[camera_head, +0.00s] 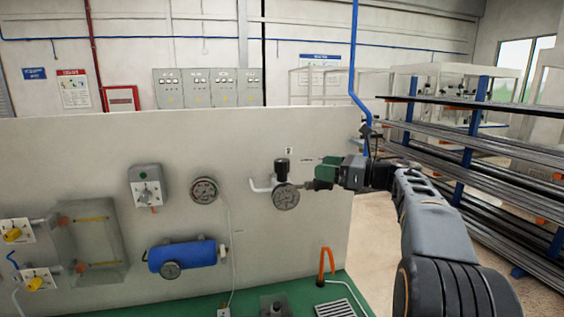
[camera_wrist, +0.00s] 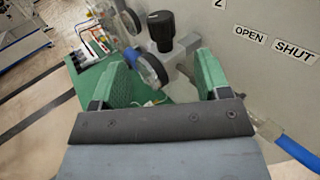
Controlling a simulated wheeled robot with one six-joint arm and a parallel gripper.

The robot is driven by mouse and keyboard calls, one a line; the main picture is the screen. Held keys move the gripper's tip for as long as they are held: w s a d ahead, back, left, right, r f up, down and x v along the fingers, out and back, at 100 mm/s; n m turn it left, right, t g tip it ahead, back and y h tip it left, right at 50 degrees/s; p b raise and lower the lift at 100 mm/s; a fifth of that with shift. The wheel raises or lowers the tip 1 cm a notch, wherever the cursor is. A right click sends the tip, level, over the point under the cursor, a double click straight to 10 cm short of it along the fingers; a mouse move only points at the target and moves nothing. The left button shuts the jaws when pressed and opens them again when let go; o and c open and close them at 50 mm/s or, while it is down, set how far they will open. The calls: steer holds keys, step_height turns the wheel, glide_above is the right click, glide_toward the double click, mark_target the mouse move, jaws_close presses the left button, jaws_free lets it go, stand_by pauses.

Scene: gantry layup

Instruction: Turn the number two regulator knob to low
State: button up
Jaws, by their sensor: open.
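The number two regulator has a black knob (camera_head: 282,166) above a round gauge (camera_head: 285,197) on the grey panel. A small tag (camera_head: 289,150) sits over it; in the wrist view the tag reads 2 (camera_wrist: 219,4). My gripper (camera_head: 312,180), with green fingers, is just right of the regulator. In the wrist view my gripper (camera_wrist: 165,62) is open and nothing is gripped. The black knob (camera_wrist: 160,28) stands beyond the fingertips, and the gauge (camera_wrist: 152,70) shows edge-on between the fingers. The knob's setting cannot be read.
OPEN (camera_wrist: 249,36) and SHUT (camera_wrist: 295,52) labels are on the panel, above a blue hose (camera_wrist: 296,150). Another gauge (camera_head: 204,190), a grey switch box (camera_head: 147,186) and a blue cylinder (camera_head: 186,255) are left on the panel (camera_head: 100,140). A rack (camera_head: 480,150) stands right.

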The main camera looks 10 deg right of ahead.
mark_target(282, 160)
steer(key=p+x, duration=0.4)
steer(key=x, duration=0.8)
steer(key=shift+w+a, duration=0.25)
steer(key=c, duration=0.9)
steer(key=shift+c, duration=0.2)
steer(key=shift+n+g+y, duration=0.3)
